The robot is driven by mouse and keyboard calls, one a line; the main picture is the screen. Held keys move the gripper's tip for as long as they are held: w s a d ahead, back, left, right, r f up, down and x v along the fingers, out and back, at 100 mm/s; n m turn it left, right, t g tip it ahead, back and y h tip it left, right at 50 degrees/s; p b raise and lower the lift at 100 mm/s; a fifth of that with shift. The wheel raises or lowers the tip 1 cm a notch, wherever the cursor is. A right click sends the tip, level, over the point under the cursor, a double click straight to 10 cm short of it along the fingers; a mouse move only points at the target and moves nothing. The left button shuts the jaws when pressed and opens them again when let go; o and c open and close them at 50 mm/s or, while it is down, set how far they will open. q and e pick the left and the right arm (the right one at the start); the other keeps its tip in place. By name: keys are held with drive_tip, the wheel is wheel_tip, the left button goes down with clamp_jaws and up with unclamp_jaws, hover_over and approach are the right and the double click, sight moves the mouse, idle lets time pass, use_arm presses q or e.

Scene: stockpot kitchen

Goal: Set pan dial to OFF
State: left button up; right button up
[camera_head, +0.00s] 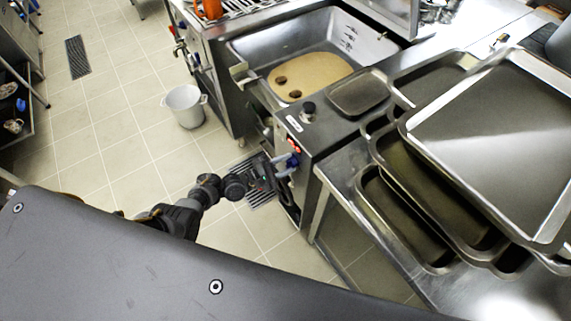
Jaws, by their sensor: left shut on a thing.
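The pan (310,60) is a large steel basin at the top centre with a beige slab lying in it. Its control box (308,130) stands just in front, with a black knob on top and red lights on its front panel. My right gripper is not in view.
Stacked steel trays (480,150) cover the counter at the right, close to the control box. A white bucket (185,106) stands on the floor left of the pan. A floor grate (262,190) lies below my gripper. The tiled floor at the left is mostly clear.

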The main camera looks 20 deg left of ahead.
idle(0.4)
use_arm(q)
drive_tip(key=o, duration=1)
drive_tip(key=v, duration=1.1)
drive_tip(key=shift+p, duration=0.3)
